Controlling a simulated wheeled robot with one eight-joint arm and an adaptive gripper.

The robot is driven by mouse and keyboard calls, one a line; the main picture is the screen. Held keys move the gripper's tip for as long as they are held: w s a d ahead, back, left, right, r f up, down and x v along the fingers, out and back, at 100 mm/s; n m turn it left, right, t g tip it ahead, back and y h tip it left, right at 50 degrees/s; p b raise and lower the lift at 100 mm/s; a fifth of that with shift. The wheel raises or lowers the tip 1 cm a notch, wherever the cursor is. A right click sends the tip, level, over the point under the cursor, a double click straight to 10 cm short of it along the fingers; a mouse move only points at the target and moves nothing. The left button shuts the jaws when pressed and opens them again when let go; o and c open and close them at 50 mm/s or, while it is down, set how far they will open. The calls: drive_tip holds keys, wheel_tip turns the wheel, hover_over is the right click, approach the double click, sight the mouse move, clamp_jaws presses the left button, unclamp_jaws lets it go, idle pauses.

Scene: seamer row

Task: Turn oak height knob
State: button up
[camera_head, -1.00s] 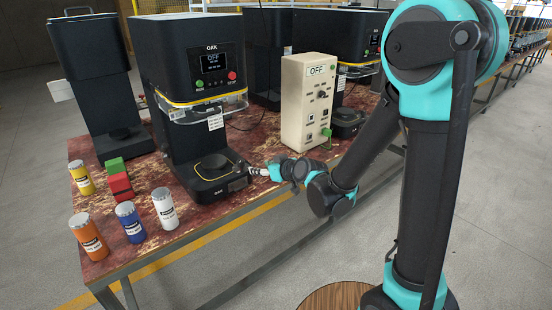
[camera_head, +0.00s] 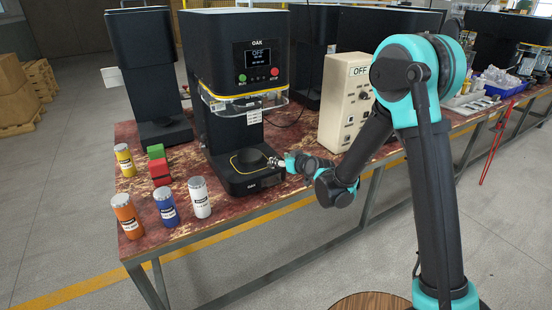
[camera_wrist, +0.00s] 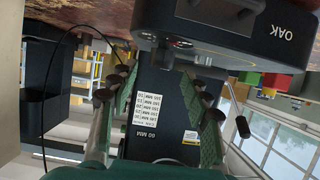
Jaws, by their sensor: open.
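The OAK seamer (camera_head: 237,55) stands on the bench, its screen reading OFF. Its low black base (camera_head: 243,170) has a round plate on top. My gripper (camera_head: 274,161) is at the right side of this base, small in the head view. In the wrist view my gripper (camera_wrist: 158,85) is open, with green-padded fingers apart and nothing clearly held. The OAK base (camera_wrist: 235,35) appears upside down beyond the fingertips. A black face with a white label (camera_wrist: 145,115) and "60 MM" shows between the fingers. I cannot clearly make out the height knob.
A beige control box (camera_head: 346,103) reading OFF stands right of the seamer. Orange (camera_head: 127,216), blue (camera_head: 166,207), white (camera_head: 199,197) and yellow (camera_head: 124,160) cans stand at left, beside a red and green block (camera_head: 158,165). Floor in front is open.

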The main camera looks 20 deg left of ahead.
sight(276, 157)
drive_tip(key=x, duration=0.5)
clamp_jaws()
idle(0.3)
